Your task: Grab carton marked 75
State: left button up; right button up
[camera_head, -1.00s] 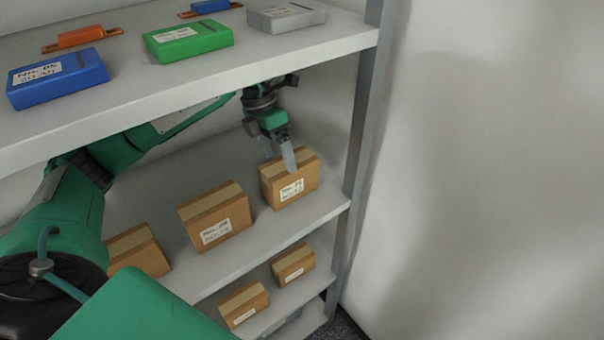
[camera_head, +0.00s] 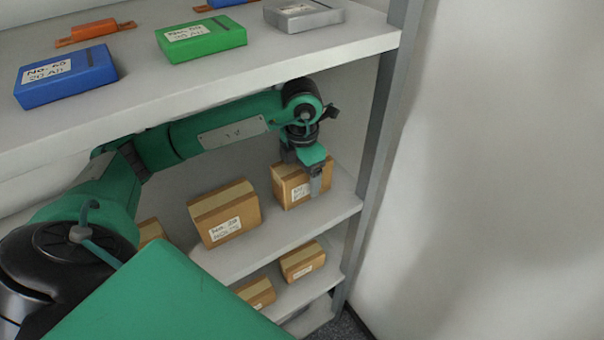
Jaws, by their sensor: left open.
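A brown carton (camera_head: 283,189) stands at the right end of the middle shelf. Its white label is partly covered by my gripper, and I cannot read its number for sure. My left gripper (camera_head: 305,178) points down at this carton from above, with its jaws open. One grey finger hangs in front of the carton's front face, beside the label. The other finger is mostly hidden, and I cannot tell whether either finger touches the carton. My right gripper is not in view.
Another labelled carton (camera_head: 224,214) stands just left on the same shelf, and part of a third (camera_head: 151,232) shows further left. Cartons (camera_head: 302,262) sit on the shelf below. The upper shelf (camera_head: 215,77) with battery packs lies close above my arm. A post (camera_head: 383,120) stands at right.

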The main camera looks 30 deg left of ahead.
pick_arm(q)
jog(key=shift+f, duration=0.3)
jog(key=c, duration=1.4)
jog(key=shift+r, duration=0.1)
